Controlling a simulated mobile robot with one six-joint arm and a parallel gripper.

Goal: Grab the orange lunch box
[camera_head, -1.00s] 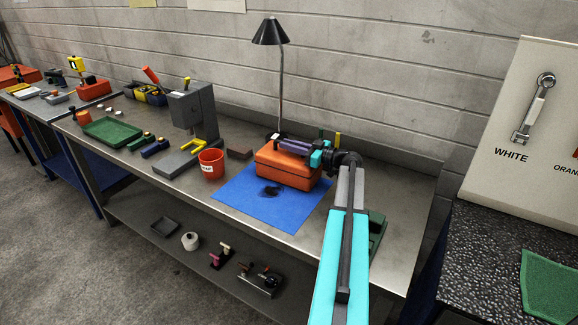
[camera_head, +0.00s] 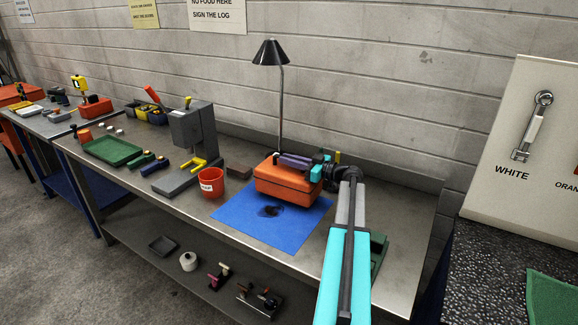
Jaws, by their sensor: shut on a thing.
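The orange lunch box (camera_head: 284,188) is over the back part of the blue mat (camera_head: 240,213) on the steel bench, with its dark shadow on the mat in front of it. It looks slightly raised, though its underside is hard to see. My gripper (camera_head: 292,161) is at the top of the box and shut on it. The fingertips and the exact grip point are partly hidden by the gripper body. My arm reaches in from the lower right.
A red bucket (camera_head: 211,182) stands just left of the mat. A grey press (camera_head: 192,135) with a yellow fork is behind it. A black lamp (camera_head: 271,54) rises behind the box. A green tray (camera_head: 112,151) lies farther left.

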